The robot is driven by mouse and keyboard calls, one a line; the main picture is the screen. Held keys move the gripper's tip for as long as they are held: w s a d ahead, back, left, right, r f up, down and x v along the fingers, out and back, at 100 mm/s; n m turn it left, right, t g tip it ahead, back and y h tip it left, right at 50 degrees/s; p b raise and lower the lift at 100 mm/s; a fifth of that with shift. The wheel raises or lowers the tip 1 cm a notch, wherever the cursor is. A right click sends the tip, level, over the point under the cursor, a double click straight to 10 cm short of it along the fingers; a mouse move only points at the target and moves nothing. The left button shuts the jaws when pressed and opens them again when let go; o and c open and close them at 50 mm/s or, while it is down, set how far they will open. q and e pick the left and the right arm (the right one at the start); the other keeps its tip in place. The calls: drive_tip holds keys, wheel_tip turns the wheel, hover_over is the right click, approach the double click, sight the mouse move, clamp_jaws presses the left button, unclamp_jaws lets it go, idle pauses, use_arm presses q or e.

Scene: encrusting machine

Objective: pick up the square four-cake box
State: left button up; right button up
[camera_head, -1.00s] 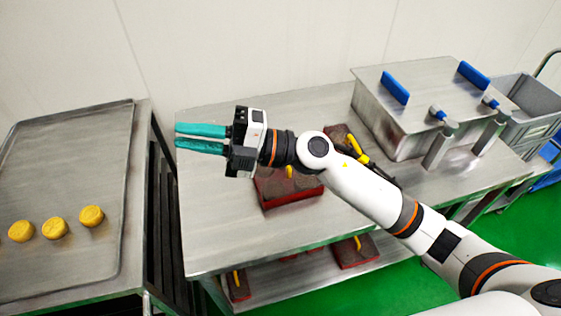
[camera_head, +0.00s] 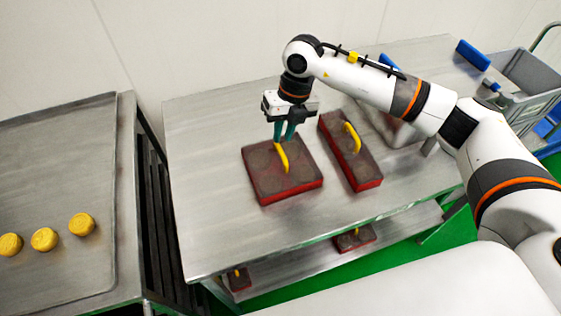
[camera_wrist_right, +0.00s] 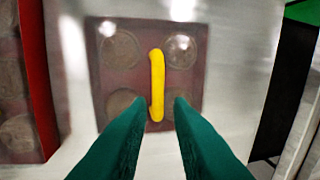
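The square four-cake box (camera_head: 262,180) is dark brown on top with a red rim and a yellow handle (camera_head: 281,157). It sits on the metal table. In the right wrist view its top (camera_wrist_right: 187,88) shows round cakes around the yellow handle (camera_wrist_right: 157,84). My right gripper (camera_head: 284,136) points down over the far end of the handle. Its teal fingers (camera_wrist_right: 153,108) are apart, one to each side of the handle's near end in the wrist view. I cannot tell how far above the handle the tips are. My left gripper is not in view.
A longer box (camera_head: 362,172) with a yellow handle stands close to the right on the metal table (camera_head: 208,215). More boxes (camera_head: 355,238) are on the shelf below. A tray (camera_head: 60,275) with yellow cakes (camera_head: 44,239) is at left. A grey crate (camera_head: 535,85) is at the far right.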

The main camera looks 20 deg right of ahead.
sight(280, 147)
drive_tip(key=shift+a+f+p, duration=0.15)
drive_tip(key=shift+f+p, duration=0.1)
drive_tip(key=shift+f, duration=0.8)
drive_tip(key=shift+a+f+p, duration=0.2)
drive_tip(key=shift+f+p, duration=0.1)
drive_tip(key=shift+f, duration=0.75)
drive_tip(key=shift+a+f+p, duration=0.15)
drive_tip(key=shift+f+p, duration=0.1)
drive_tip(key=shift+f, duration=0.8)
drive_tip(key=shift+c, duration=0.3)
clamp_jaws()
